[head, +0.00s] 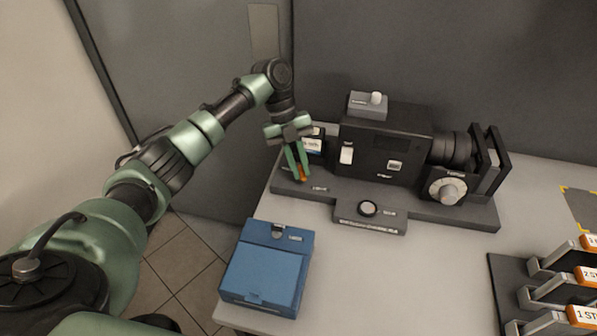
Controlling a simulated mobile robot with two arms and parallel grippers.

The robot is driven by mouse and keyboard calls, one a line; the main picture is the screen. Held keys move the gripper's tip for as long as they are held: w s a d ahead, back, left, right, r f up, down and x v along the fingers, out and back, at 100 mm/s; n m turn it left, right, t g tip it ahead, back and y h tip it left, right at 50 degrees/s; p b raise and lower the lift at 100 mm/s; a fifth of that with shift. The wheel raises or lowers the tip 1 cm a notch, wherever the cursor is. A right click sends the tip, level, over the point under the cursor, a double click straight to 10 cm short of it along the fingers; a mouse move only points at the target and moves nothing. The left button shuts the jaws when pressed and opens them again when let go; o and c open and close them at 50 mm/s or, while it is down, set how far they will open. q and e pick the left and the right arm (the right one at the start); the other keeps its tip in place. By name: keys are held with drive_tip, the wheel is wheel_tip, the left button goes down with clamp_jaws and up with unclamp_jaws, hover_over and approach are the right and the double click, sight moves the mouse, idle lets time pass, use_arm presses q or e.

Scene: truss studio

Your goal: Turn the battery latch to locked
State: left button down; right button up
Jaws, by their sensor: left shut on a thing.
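My left gripper (298,178) points down at the left end of the dark camera (385,152), beside the battery (314,145). Its green fingers are shut on a small orange piece (303,179), which seems to be the battery latch. The latch sits low, at the left end of the camera's base plate (455,212). The fingers partly hide the latch and the battery, and I cannot tell whether the latch is locked. My right gripper is not in view.
A blue box (268,275) stands at the table's front left. A dark rack (508,275) with orange-labelled pieces stands at the lower right. A grey block with a white knob (376,98) is on top of the camera. The table (400,280) is clear between box and rack.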

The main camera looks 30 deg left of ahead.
use_arm(q)
drive_tip(key=m, duration=0.1)
drive_tip(key=m+g+b, duration=0.1)
drive_tip(key=shift+w+d+f+m+y, duration=0.1)
drive_tip(key=shift+w+d+m+y, duration=0.05)
drive_tip(key=shift+m+y, duration=0.15)
drive_tip(key=shift+d+m+g+y, duration=0.1)
drive_tip(key=shift+m+g+y, duration=0.3)
drive_tip(key=shift+m, duration=0.9)
drive_tip(key=shift+m+b, duration=0.3)
drive_tip(key=c, duration=1.4)
unclamp_jaws()
drive_tip(key=shift+c, duration=0.2)
drive_tip(key=p+v, duration=0.1)
drive_tip(key=v, duration=0.7)
